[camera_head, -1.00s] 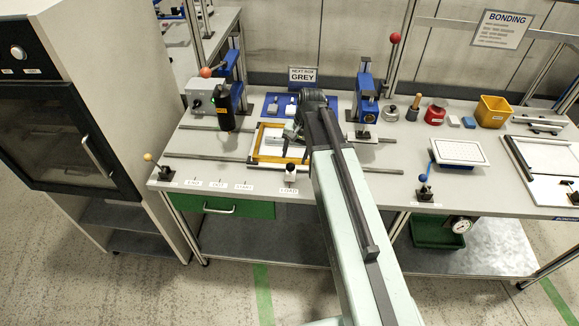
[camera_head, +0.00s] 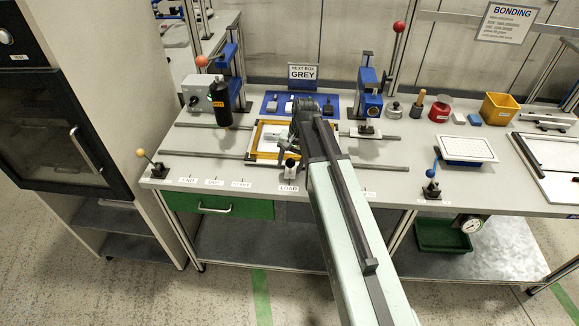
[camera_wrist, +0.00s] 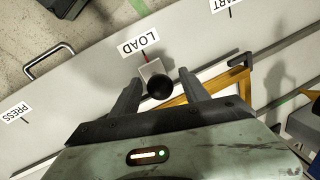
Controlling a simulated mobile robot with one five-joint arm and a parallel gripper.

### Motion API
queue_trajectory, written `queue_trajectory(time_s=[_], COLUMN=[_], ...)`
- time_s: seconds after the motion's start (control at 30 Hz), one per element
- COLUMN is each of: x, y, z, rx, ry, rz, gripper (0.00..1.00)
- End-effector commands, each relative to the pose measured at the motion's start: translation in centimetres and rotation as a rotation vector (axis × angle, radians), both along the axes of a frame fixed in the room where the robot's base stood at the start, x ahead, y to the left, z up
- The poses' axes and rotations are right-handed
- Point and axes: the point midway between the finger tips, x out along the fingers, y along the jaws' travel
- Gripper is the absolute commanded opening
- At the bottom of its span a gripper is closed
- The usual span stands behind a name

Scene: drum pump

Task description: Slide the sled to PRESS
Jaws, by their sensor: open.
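The sled is a yellow frame (camera_head: 254,150) with a pale inside, sitting on two rails by the LOAD label (camera_head: 289,189). My arm hides its right part. Its handle, a pale block with a black ball knob (camera_wrist: 161,88), points at the LOAD label in the wrist view (camera_wrist: 139,44). My gripper (camera_head: 287,150) is open over the sled's front edge. In the wrist view, its two fingers stand either side of the knob, with visible gaps. The PRESS label (camera_wrist: 15,112) shows at the left of the wrist view; in the head view it is mostly behind my arm.
The blue press (camera_head: 369,95) stands behind the rails, right of the sled. The front rail (camera_head: 385,167) runs clear to the right of my arm. A black bottle (camera_head: 222,104) is at the left, and a blue-knobbed lever (camera_head: 432,187) is at the front right.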

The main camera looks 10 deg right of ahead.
Motion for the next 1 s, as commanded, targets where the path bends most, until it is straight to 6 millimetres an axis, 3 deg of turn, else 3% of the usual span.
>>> queue_trajectory(time_s=[0.03,0.2,1.0], x=[0.0,-0.01,-0.03], y=[0.02,0.04,0.14], z=[0.04,0.05,0.02], rx=[0.0,0.0,0.0], ry=[0.0,0.0,0.0], rz=[0.0,0.001,0.003], gripper=[0.45,0.0,0.0])
